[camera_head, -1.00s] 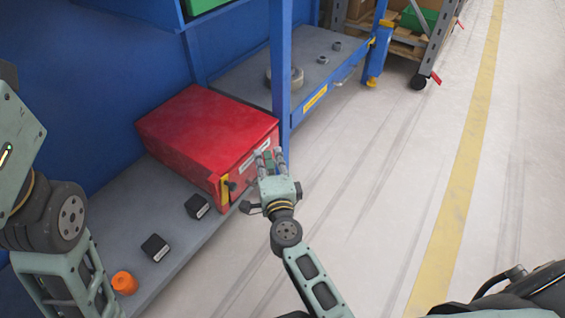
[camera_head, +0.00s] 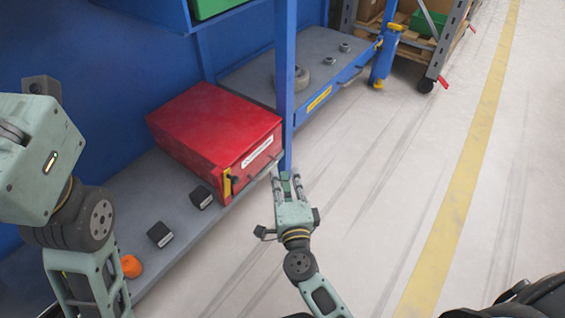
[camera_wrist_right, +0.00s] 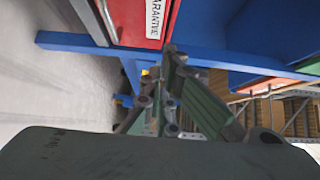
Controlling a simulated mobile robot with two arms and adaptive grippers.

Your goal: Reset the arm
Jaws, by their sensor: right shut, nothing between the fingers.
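My right gripper (camera_head: 287,185) is in the head view, in front of the red box and near the blue post, over the floor beside the shelf edge. Its fingers are together with nothing between them. In the right wrist view the fingers (camera_wrist_right: 168,100) show close up, with the blue frame behind them. My left arm stands at the left of the head view; its gripper fingers are not in the picture.
A red box (camera_head: 212,122) with a white label sits on the grey shelf (camera_head: 130,200). Two small black blocks (camera_head: 201,197) and an orange piece (camera_head: 131,266) lie nearby. A blue post (camera_head: 285,80) stands close to my right gripper. The floor (camera_head: 400,150) at right is clear.

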